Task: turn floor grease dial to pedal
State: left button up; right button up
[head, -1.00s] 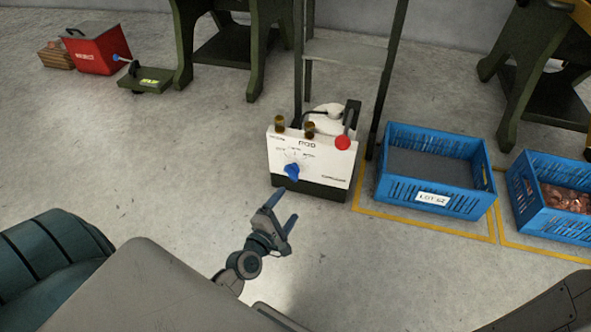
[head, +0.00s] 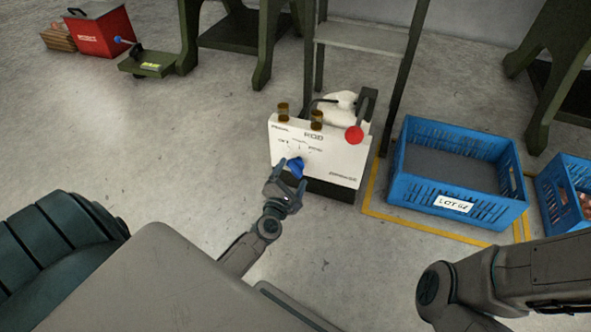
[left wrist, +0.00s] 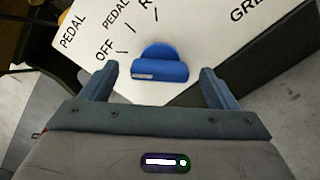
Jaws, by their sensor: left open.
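The floor grease unit (head: 325,158) is a white box on a black base, standing on the floor. Its blue dial (head: 295,166) is on the front face; in the left wrist view the blue dial (left wrist: 160,66) has a light mark at its lower left. Labels reading PEDAL and OFF lie up and to the left of it there. My left gripper (head: 285,178) is at the dial in the head view. In the left wrist view its open fingers (left wrist: 160,85) stand on either side of the dial, with gaps showing. My right gripper is out of view.
A green pedal (head: 148,63) and red box (head: 100,32) are back left. Floor left of the unit is clear.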

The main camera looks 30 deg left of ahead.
aim_at(294, 173)
pick_arm(q)
jog(key=shift+x, duration=1.7)
jog(key=c, duration=1)
